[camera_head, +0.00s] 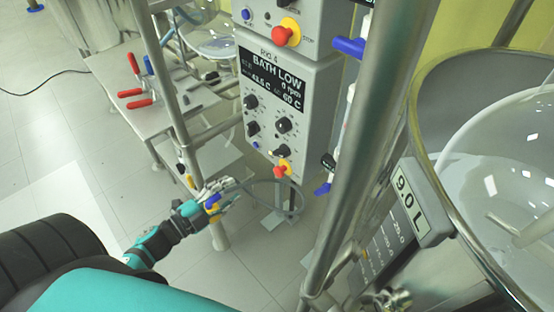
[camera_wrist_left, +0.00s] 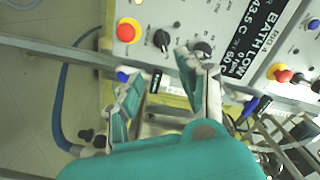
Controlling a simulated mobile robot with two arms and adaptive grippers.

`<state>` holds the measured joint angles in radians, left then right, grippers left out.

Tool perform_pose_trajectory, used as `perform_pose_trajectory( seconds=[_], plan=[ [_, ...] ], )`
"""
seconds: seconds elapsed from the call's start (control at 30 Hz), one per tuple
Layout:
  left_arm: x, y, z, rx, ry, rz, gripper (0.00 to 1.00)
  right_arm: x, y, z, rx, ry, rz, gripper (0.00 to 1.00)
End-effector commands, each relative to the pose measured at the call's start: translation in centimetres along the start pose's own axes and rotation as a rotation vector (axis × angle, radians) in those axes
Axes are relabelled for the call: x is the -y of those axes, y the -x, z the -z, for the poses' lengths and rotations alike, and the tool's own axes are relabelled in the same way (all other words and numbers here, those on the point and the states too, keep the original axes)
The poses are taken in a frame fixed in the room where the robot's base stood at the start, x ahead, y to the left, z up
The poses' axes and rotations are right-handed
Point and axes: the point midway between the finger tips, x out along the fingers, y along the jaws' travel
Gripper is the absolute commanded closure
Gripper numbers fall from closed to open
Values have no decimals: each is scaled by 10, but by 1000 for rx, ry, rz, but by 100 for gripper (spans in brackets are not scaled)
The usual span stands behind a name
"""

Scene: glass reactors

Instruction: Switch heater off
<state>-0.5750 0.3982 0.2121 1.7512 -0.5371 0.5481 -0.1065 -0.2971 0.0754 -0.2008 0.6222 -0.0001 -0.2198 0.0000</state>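The grey control box (camera_head: 290,110) of rig 4 stands upright in the head view. Its black display (camera_head: 273,80) reads BATH LOW, 0 rpm, 43.5 C and 60 C. Below are several black knobs (camera_head: 284,125), a blue button (camera_head: 256,145) and a red stop button on yellow (camera_head: 281,171). Which control switches the heater cannot be read. My left gripper (camera_head: 226,195) is below and left of the box, apart from it. In the left wrist view its fingers (camera_wrist_left: 163,88) are spread and empty, with black knobs (camera_wrist_left: 162,40) beyond them. My right gripper is not in view.
A steel post (camera_head: 360,150) stands right of the box, with blue-handled valves (camera_head: 348,46) beside it. A thinner frame post (camera_head: 168,90) stands left. A large glass vessel (camera_head: 510,150) fills the right. Red-handled clamps (camera_head: 136,98) lie on a bench at left.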

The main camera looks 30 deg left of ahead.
Motion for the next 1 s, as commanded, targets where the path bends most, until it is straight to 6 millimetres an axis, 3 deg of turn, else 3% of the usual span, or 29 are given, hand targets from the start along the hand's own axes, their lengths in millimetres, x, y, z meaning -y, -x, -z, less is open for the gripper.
perform_pose_trajectory(
  seconds=[0.17, 0.7, 1.0],
  plan=[
    [6, -21, 4, -15, -13, 6, 61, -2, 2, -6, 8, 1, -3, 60],
    [5, -136, 5, -11, -8, 6, 61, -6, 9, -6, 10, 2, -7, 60],
    [4, -170, 5, -10, -7, 4, 61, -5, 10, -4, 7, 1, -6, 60]
  ],
)
